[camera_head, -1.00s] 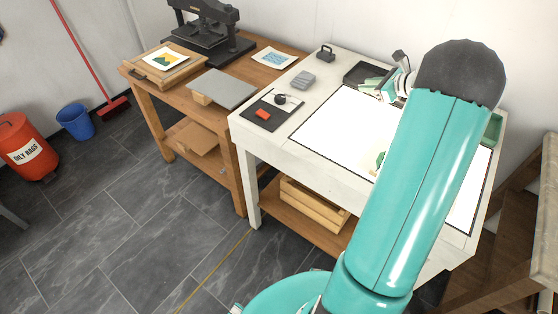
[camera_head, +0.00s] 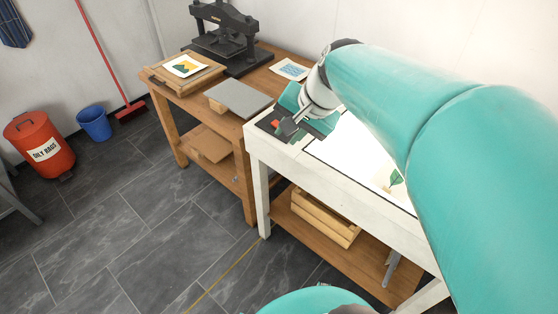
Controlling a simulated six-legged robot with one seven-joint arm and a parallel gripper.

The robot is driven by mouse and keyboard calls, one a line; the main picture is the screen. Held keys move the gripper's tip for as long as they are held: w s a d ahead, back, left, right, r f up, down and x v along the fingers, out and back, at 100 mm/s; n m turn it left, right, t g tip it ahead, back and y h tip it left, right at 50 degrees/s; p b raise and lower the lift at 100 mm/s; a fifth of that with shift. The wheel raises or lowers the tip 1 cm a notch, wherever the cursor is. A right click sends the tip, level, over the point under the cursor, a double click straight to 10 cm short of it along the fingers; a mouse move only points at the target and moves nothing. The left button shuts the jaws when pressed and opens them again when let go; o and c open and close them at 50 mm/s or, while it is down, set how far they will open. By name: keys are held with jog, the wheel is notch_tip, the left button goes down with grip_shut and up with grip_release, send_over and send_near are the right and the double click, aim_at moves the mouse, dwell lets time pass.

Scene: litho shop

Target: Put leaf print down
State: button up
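The leaf print (camera_head: 397,178) shows a green leaf on pale paper. It lies on the bright white top of the light table (camera_head: 350,150), and my arm hides part of it. My gripper (camera_head: 283,131) is over the left end of this table, above the dark mat with a small red item. It is apart from the leaf print, to its left. The fingers are small and dark against the mat, so I cannot tell whether they are open or hold anything.
A wooden bench on the left carries a black press (camera_head: 226,38), a framed yellow-green print (camera_head: 185,66), a grey slab (camera_head: 238,97) and a blue print (camera_head: 291,69). A wooden crate (camera_head: 325,215) sits on the light table's lower shelf. My arm hides the table's right side.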

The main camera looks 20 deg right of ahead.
jog(key=s+a+f+n+h, duration=0.1)
jog(key=s+a+n+h, duration=0.1)
jog(key=s+a+n, duration=0.3)
jog(key=s+n, duration=0.4)
jog(key=s, duration=0.2)
jog(key=shift+t+h, duration=0.4)
jog(key=shift+a, duration=0.1)
